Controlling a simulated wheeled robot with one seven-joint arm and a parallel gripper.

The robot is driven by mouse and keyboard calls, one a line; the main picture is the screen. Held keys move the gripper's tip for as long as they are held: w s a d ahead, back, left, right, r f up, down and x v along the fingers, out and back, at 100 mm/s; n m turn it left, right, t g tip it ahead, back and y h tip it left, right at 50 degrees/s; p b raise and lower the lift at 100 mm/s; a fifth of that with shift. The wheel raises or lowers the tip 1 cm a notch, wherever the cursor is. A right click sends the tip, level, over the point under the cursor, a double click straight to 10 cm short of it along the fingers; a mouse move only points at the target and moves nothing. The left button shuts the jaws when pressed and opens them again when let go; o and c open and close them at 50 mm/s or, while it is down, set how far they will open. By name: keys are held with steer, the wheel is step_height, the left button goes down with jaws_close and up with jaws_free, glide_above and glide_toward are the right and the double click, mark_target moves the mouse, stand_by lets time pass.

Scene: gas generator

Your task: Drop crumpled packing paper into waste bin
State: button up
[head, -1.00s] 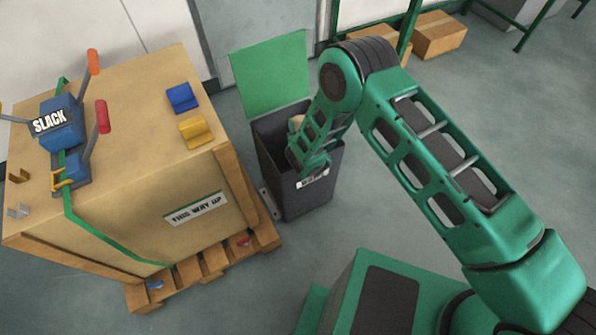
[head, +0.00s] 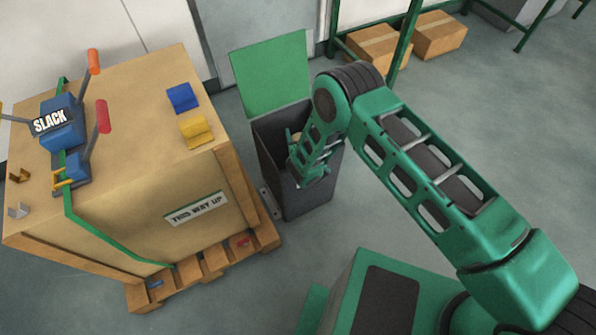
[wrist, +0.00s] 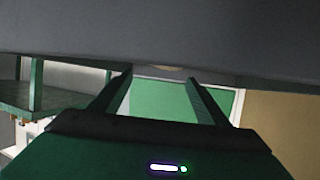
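The waste bin (head: 302,198) is a dark, open-topped box. Its green lid (head: 271,75) stands raised at the back, and the lid also shows between the fingers in the wrist view (wrist: 160,110). My gripper (head: 293,137) is at the bin's mouth. Its two fingers (wrist: 156,80) are spread apart in the wrist view, with no paper between them. A small tan patch, likely the crumpled paper (head: 296,136), shows by the fingertips over the bin opening. A sliver of tan also shows past the fingertips in the wrist view (wrist: 172,68). Most of it is hidden.
A large strapped crate (head: 130,130) on a pallet (head: 215,262) stands close left of the bin. Blue (head: 182,97) and yellow (head: 196,131) blocks lie on its top. Cardboard boxes (head: 439,36) are by a green rack at the back. Floor to the right is clear.

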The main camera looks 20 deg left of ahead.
stand_by(0.3)
steer(key=v, duration=1)
steer(key=shift+s, duration=0.2)
steer(key=shift+d+r, duration=0.15)
